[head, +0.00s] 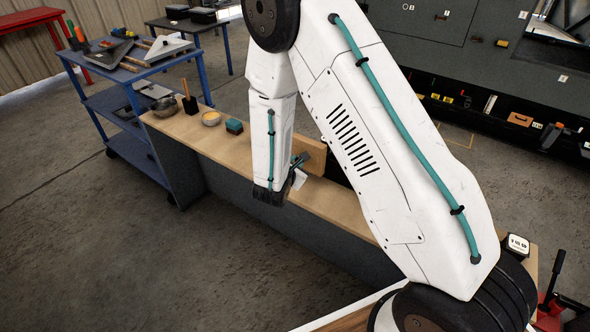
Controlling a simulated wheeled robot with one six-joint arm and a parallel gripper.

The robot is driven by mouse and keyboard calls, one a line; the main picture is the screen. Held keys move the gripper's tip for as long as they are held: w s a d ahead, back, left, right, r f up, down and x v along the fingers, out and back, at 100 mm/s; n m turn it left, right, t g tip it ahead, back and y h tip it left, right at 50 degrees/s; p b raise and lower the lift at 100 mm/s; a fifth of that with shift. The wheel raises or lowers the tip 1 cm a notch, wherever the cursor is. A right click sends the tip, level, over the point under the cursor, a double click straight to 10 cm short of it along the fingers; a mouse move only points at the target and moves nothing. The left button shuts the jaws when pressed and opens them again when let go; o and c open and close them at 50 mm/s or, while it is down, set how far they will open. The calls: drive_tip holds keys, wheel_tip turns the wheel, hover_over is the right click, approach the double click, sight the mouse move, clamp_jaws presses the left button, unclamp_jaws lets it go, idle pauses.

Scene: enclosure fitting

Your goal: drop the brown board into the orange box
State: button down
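A tan-orange, flat-sided piece (314,154) stands on or just above the long wooden bench, right behind the end of my arm. It is partly covered by the arm, and I cannot tell if it is the brown board or a wall of the orange box. My gripper (300,163) shows only in part, as dark and teal pieces in front of that tan-orange face. Its fingertips are too small and hidden to show whether it is open or holds anything. No other brown board or orange box is clear on the bench; my arm hides much of its middle.
The long bench (226,148) carries a teal block (234,126), a yellow-filled bowl (211,118), a black holder with a wooden handle (190,104) and a metal bowl (165,105) at its left. A blue cart (116,99) adjoins that end. Open floor lies in front.

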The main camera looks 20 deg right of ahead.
drive_tip(key=shift+f, duration=1.4)
drive_tip(key=c, duration=1.3)
unclamp_jaws()
drive_tip(key=shift+f, duration=0.1)
drive_tip(key=shift+c, duration=0.2)
